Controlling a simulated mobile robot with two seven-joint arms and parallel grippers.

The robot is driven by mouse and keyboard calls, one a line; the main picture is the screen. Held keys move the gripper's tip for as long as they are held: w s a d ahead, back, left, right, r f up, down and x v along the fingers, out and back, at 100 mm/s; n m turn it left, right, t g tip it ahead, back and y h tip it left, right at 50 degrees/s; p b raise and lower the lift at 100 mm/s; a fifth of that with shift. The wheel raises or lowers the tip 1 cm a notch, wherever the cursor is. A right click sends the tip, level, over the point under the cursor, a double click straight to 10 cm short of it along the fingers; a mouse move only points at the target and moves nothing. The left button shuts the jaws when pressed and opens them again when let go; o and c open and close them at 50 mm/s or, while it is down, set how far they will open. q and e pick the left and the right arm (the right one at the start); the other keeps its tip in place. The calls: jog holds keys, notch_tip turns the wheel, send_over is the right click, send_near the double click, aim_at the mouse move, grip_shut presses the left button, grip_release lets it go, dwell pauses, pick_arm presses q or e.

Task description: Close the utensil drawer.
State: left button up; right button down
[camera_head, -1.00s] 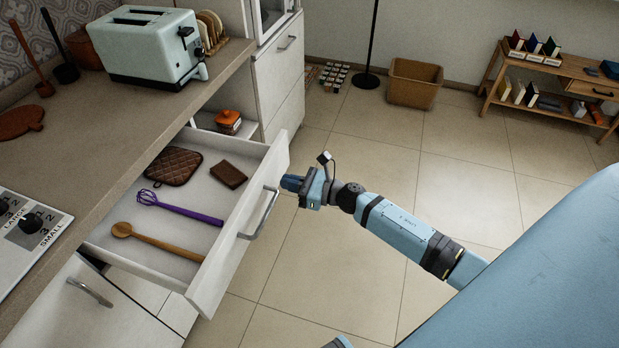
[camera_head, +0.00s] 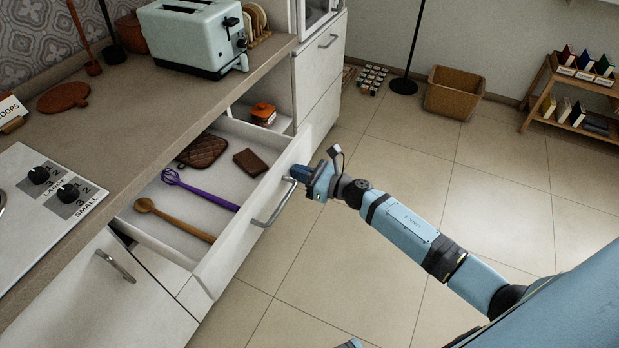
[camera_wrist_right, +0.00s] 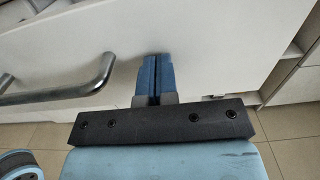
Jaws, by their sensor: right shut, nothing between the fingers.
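The utensil drawer (camera_head: 245,235) stands pulled out from under the counter. Inside it are a wooden spoon (camera_head: 178,221), a purple whisk (camera_head: 205,193), a quilted brown pot holder (camera_head: 204,151) and a dark brown block (camera_head: 251,161). Its metal bar handle (camera_head: 275,208) is on the front, and the handle also shows in the right wrist view (camera_wrist_right: 62,92). My right gripper (camera_head: 297,171) is shut and empty, fingertips at the drawer front beyond the handle's far end. In the right wrist view the shut blue fingers (camera_wrist_right: 155,62) point at the white front, right of the handle; contact is unclear. My left gripper is not seen.
An open niche with an orange-lidded jar (camera_head: 262,113) is behind the drawer. A basket (camera_head: 453,93) and a shelf stand farther right. The tiled floor is mostly clear.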

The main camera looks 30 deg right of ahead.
aim_at(262, 165)
jog(key=b+x, duration=0.4)
jog(key=x, duration=0.7)
jog(key=shift+w+a+f, duration=0.15)
jog(key=shift+w+a, duration=0.1)
jog(key=shift+w, duration=0.05)
jog(key=b+x, duration=0.6)
jog(key=x, duration=0.6)
jog(key=b+x, duration=0.1)
jog(key=x, duration=0.1)
jog(key=shift+w+a+b, duration=0.25)
jog(key=shift+a+b, duration=0.05)
jog(key=shift+w+r, duration=0.15)
jog(key=shift+r, duration=0.2)
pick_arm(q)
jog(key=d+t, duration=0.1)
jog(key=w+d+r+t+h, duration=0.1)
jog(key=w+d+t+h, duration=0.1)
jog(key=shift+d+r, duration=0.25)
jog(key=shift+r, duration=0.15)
pick_arm(e)
jog(key=shift+r, duration=0.15)
